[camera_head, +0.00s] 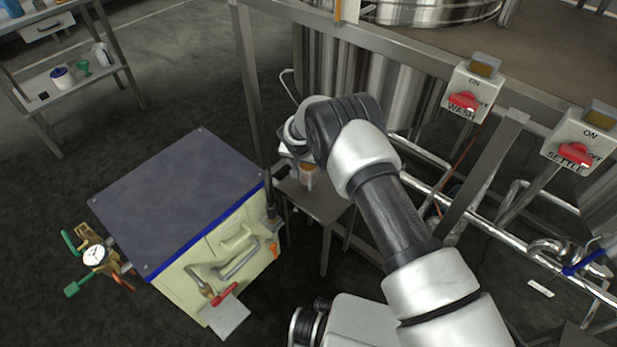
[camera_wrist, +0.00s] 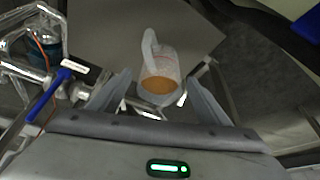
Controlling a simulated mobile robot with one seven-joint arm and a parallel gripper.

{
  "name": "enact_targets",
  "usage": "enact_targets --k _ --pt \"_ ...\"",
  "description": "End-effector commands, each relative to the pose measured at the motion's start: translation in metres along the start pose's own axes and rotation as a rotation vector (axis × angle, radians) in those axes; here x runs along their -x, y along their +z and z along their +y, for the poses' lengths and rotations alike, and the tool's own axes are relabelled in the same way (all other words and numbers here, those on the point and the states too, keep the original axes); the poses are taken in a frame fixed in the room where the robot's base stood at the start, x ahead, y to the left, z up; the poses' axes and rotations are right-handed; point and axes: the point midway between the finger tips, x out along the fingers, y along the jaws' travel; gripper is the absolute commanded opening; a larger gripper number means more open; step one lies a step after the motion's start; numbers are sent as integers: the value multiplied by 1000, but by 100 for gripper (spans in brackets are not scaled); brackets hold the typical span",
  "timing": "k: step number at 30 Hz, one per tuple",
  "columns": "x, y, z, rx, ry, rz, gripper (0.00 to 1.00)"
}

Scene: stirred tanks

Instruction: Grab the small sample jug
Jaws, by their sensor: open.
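The small sample jug (camera_wrist: 160,68) is a clear jug with red markings and orange-brown content at its bottom. In the wrist view it sits between and just beyond the two spread fingers of my gripper (camera_wrist: 155,92). The fingers are apart and I cannot tell whether either touches it. Its handle points toward the top of the wrist view. In the head view the jug (camera_head: 308,176) shows partly beneath my wrist, on a small grey metal stand (camera_head: 325,205). My gripper's fingers are mostly hidden there by my arm.
A pale yellow cabinet with a dark top (camera_head: 180,195) stands left of the stand. Steel pipes (camera_head: 480,225) and a metal frame run to the right, with a WASH switch (camera_head: 465,100) and a SETTLE switch (camera_head: 575,153). A shelf table (camera_head: 75,75) stands far left.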

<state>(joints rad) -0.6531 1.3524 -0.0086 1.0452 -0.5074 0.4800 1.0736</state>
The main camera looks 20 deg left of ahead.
Motion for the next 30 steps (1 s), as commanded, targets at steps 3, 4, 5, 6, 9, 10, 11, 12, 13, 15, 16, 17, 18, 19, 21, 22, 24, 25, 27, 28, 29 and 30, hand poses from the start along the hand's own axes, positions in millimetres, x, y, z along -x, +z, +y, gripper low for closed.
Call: enact_targets --k 3,4,5,6,9,10,11,12,13,15,16,17,18,19,21,22,24,25,27,28,29,30 --pt "-8 0 0 0 -1 1 71" --pt "-8 0 0 0 -1 1 71" --pt "-8 0 -1 0 -1 1 71" --pt "-8 0 -1 0 -1 1 71" --pt "-8 0 0 0 -1 1 71" --pt "-8 0 0 0 -1 1 67" --pt "-8 0 0 0 -1 1 62" --pt "-8 0 0 0 -1 1 56" --pt "-8 0 0 0 -1 1 51" --pt "-8 0 0 0 -1 1 39" --pt "-8 0 0 0 -1 1 34" --pt "-8 0 0 0 -1 1 29" --pt "-8 0 0 0 -1 1 22" --pt "-7 -1 -1 0 -2 2 20" --pt "-7 -1 -1 0 -2 2 15" --pt "-7 -1 -1 0 -2 2 15" --pt "-7 -1 -1 0 -2 2 15" --pt "-7 -1 -1 0 -2 2 15" --pt "-5 -2 -1 0 -2 2 15" --pt "-4 -2 -1 0 -2 2 15" --pt "-2 -3 -1 1 -2 3 15" --pt "0 -4 -1 1 -2 3 15"
